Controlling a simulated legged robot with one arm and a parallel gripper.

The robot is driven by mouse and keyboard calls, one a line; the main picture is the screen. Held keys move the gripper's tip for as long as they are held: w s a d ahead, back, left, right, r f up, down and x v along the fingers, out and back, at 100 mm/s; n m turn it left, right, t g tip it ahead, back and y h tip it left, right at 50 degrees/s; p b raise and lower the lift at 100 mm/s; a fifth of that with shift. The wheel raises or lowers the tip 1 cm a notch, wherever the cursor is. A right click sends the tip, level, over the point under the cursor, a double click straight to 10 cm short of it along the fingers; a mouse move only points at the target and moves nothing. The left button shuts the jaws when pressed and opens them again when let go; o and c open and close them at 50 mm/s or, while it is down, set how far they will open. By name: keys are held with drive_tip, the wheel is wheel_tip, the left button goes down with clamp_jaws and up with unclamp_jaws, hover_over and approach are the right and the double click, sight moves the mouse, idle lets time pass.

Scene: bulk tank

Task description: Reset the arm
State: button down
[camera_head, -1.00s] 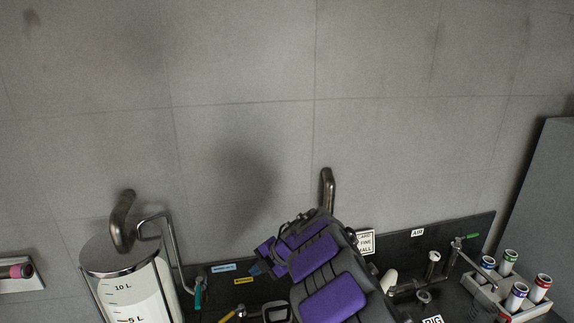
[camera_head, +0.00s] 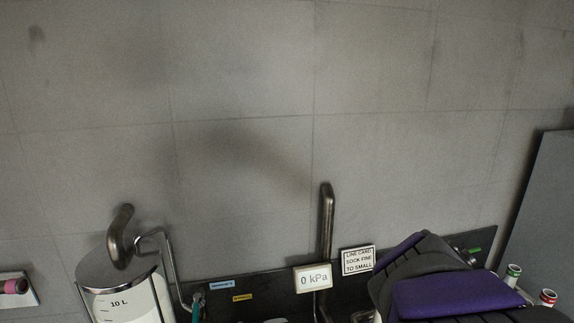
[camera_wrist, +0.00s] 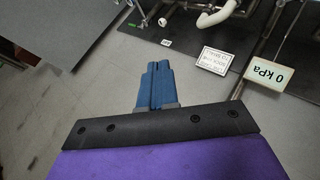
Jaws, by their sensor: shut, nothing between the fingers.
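My gripper (camera_wrist: 157,70) shows in the wrist view as two blue fingers pressed together, with nothing between them. It points over grey tiled floor, clear of any object. In the head view my purple and black arm covers the lower right, and the gripper itself cannot be made out there.
A white tank with litre marks (camera_head: 125,303) stands at the lower left. A pressure display reading 0 kPa (camera_head: 313,279) and a line card sign (camera_head: 358,260) sit by a steel pipe (camera_head: 327,215). Capped canisters (camera_head: 511,274) stand at right.

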drive_tip(key=s+a+f+m+g+y, duration=0.1)
drive_tip(key=s+a+f+g+y, duration=0.1)
drive_tip(key=s, duration=0.8)
drive_tip(key=s+a+f+m+g+y, duration=0.1)
drive_tip(key=s+a+f+g+y, duration=0.1)
drive_tip(key=s+a+f+g, duration=0.2)
drive_tip(key=s+a+f+g+y, duration=0.2)
drive_tip(key=s+a+f, duration=0.5)
drive_tip(key=s, duration=0.8)
drive_tip(key=shift+s+a+f+m+g+y, duration=0.2)
drive_tip(key=shift+s+a+m+g+y, duration=0.3)
drive_tip(key=shift+a, duration=0.6)
drive_tip(key=shift+w, duration=0.15)
